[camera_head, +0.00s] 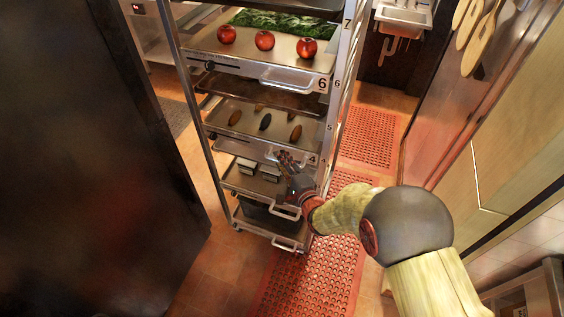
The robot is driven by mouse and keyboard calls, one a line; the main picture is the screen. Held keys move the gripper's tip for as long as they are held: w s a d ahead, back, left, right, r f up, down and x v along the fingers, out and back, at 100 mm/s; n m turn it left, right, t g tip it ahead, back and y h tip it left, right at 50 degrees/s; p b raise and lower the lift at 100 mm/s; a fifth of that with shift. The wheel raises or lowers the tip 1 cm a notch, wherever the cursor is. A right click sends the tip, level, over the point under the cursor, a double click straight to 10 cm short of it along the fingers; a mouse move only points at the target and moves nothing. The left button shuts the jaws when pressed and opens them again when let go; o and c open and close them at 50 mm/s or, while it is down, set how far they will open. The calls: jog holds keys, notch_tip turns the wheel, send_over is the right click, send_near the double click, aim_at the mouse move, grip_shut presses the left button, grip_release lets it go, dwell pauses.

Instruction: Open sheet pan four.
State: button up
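A tall metal rack (335,120) holds several sheet pans, with numbers on its right post. Sheet pan four (230,135), marked 4 at its front right corner, carries a few dark and brown oval items. Its front face looks about level with the rack front. My gripper (286,160) is at the front of this pan, near the handle at its right half. The gripper covers much of that handle, so I cannot tell if they touch. The fingers are small and dark, and whether they are open or shut is unclear.
Sheet pan six (250,68), with three red apples (265,40) and green leaves, sticks out above. Lower pans with handles (288,243) sit below. A large dark panel (90,150) fills the left. Red floor mats (310,280) lie in front and right; a sink (402,18) is behind.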

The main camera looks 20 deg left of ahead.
jog(key=shift+c, duration=1.2)
jog(key=c, duration=0.4)
grip_shut()
